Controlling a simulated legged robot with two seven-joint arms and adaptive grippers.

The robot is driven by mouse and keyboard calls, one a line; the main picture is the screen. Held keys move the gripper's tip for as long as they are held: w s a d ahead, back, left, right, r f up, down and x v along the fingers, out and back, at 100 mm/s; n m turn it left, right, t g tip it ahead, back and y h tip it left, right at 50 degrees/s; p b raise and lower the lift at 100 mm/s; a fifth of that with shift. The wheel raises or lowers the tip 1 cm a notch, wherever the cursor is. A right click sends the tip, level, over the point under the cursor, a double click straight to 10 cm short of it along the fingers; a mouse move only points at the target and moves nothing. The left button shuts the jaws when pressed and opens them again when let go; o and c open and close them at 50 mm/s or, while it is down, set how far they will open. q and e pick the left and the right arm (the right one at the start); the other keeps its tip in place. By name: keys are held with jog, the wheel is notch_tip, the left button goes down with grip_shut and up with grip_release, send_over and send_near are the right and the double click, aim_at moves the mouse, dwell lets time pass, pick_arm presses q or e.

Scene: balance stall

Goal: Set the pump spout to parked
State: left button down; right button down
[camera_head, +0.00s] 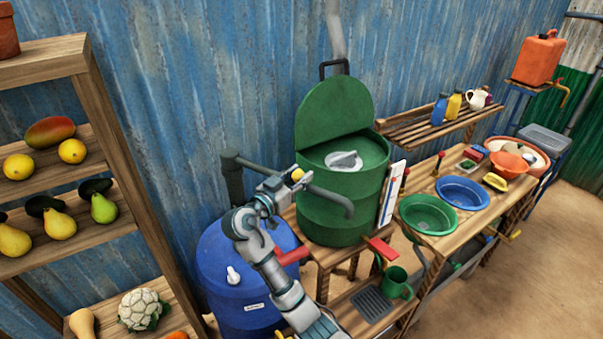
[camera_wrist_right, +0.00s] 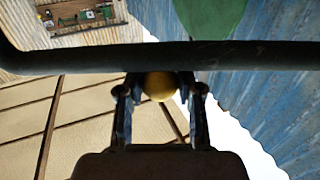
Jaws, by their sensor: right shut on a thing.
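The pump spout (camera_head: 334,196) is a dark grey-green pipe. It reaches from an upright post (camera_head: 234,178) at the wall to the right, and its bent-down end is in front of the green drum (camera_head: 335,225). A yellow knob (camera_head: 297,174) sits on the spout. My right gripper (camera_head: 291,180) is shut on this knob. In the right wrist view the yellow knob (camera_wrist_right: 160,86) is between the two fingers, and the spout (camera_wrist_right: 220,55) crosses just beyond it. My left gripper is not in view.
A blue barrel (camera_head: 235,275) stands below the spout. A red handle (camera_head: 381,249) juts out by the green drum, near a green mug (camera_head: 397,282). A wooden fruit rack (camera_head: 110,140) is at left. A bench with basins (camera_head: 428,214) stands at right.

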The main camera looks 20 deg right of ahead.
jog(key=shift+r, duration=0.1)
jog(key=shift+a, duration=0.15)
jog(key=c, duration=1)
grip_release()
jog(key=shift+o, duration=1.3)
jog(key=shift+a, duration=0.3)
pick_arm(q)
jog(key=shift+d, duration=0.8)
pick_arm(e)
jog(key=v, duration=1.2)
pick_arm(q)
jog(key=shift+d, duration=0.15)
pick_arm(e)
jog(key=shift+d, duration=0.15)
